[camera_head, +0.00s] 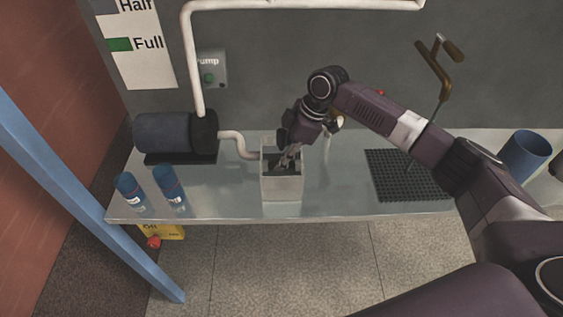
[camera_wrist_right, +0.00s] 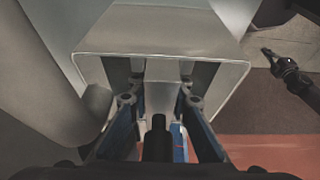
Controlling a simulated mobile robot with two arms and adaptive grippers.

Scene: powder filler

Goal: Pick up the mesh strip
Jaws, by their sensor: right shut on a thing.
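My right gripper (camera_head: 289,158) reaches down into the open top of a grey metal box (camera_head: 282,188) on the table. In the right wrist view, its two fingers (camera_wrist_right: 157,98) are inside the rim of the box (camera_wrist_right: 165,54). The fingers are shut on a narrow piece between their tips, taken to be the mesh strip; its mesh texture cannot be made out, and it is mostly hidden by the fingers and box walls. My left gripper (camera_wrist_right: 270,54) shows small at the right of the wrist view, away from the box; its jaws are too small to judge.
A pipe joins the box to a dark cylindrical pump (camera_head: 176,132) on the left. Two blue bottles (camera_head: 131,191) stand at the left front. A black grid mat (camera_head: 402,186) and a blue cup (camera_head: 526,152) are on the right.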

